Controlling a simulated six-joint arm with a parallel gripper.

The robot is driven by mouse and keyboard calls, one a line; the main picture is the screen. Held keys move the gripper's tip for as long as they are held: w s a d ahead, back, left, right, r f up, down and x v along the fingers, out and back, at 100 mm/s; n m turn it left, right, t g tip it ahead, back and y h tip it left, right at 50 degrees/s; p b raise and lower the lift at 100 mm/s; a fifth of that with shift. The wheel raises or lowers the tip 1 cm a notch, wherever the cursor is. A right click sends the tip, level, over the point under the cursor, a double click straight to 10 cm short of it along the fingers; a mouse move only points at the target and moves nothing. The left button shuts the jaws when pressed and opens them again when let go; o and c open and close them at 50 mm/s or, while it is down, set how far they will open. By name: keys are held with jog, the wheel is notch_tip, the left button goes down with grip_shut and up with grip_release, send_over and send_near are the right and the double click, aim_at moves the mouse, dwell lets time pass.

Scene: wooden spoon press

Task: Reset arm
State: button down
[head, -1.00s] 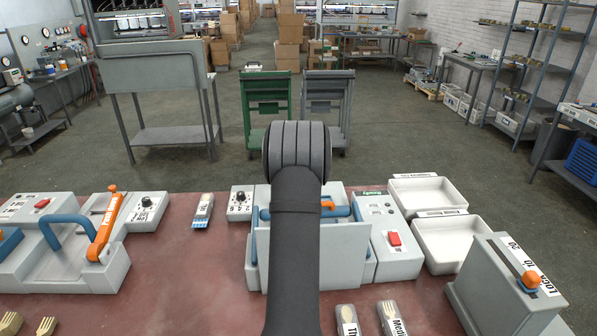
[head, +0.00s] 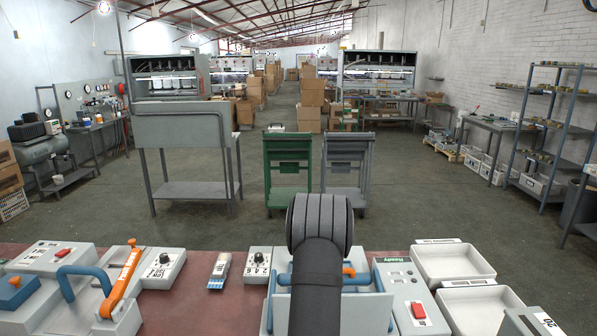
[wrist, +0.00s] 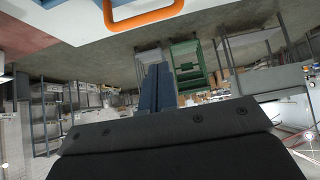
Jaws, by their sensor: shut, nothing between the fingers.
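My arm rises in the middle of the head view and hides my gripper there. In the wrist view my gripper (wrist: 158,88) is shut and empty, its dark fingers pressed together. It is clear of the bench equipment. A grey press machine with a blue handle stands on the bench (head: 205,290), partly behind my arm. Its control box (head: 408,290) carries a green "Ready" label and a red button. An orange handle (wrist: 145,17) shows at the top of the wrist view.
At the left stands a grey machine with a blue handle (head: 85,278) and an orange lever (head: 122,280). A dial box (head: 163,268) and a small block (head: 219,270) sit beside it. White trays (head: 450,262) stand at the right. Open floor and carts lie beyond.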

jog(key=x, duration=0.6)
jog(key=shift+w+f, duration=0.15)
jog(key=shift+s+f, duration=0.25)
jog(key=shift+s, duration=0.7)
jog(key=shift+s+f, duration=0.3)
jog(key=shift+s, duration=0.45)
